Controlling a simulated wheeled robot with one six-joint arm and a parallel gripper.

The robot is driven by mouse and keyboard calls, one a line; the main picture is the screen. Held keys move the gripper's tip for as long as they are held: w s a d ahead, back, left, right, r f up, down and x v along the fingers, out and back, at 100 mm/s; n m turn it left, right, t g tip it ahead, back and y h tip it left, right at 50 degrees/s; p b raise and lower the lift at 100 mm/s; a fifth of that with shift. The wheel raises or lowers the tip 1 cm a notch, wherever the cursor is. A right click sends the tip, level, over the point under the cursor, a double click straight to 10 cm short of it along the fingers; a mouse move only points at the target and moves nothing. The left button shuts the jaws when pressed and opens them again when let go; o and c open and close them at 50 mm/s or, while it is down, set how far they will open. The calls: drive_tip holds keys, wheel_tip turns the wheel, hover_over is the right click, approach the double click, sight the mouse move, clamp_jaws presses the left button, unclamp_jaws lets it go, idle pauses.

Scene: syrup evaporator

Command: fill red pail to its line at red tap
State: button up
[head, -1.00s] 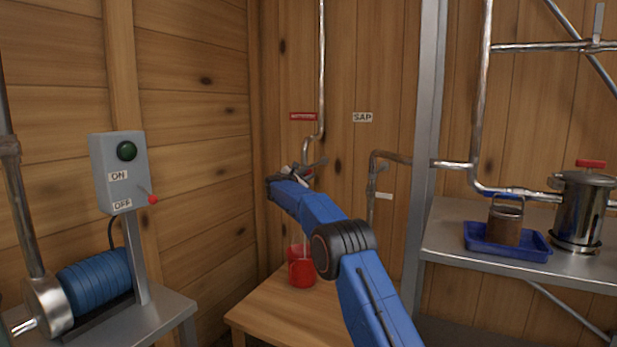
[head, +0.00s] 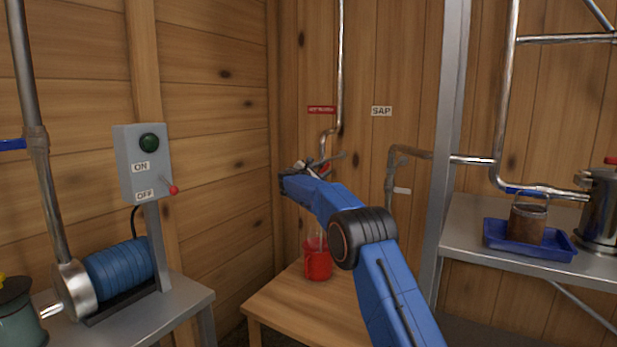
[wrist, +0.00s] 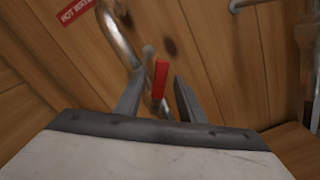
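The red pail (head: 318,264) stands upright on the wooden table, below the pipe with the red sign. A thin pale shape rises above its rim; I cannot tell whether it is the bail or water. Its inside, line and level are not readable. The red tap handle (wrist: 160,80) shows upright in the wrist view, beside the curved metal pipe (wrist: 118,35). My gripper (wrist: 157,84) is open, one finger on each side of the handle, with visible gaps. In the head view my gripper (head: 322,166) is up at the tap, above the pail, partly hiding it.
A red "hot water" sign (head: 321,110) and a "SAP" sign (head: 381,111) hang on the wall. A second pipe (head: 391,175) is right of my arm. A metal post (head: 452,150) and shelf with a blue tray (head: 528,248) stand right. A switch box (head: 142,165) stands left.

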drive_tip(key=v, duration=1.4)
drive_tip(key=shift+s+a, duration=0.2)
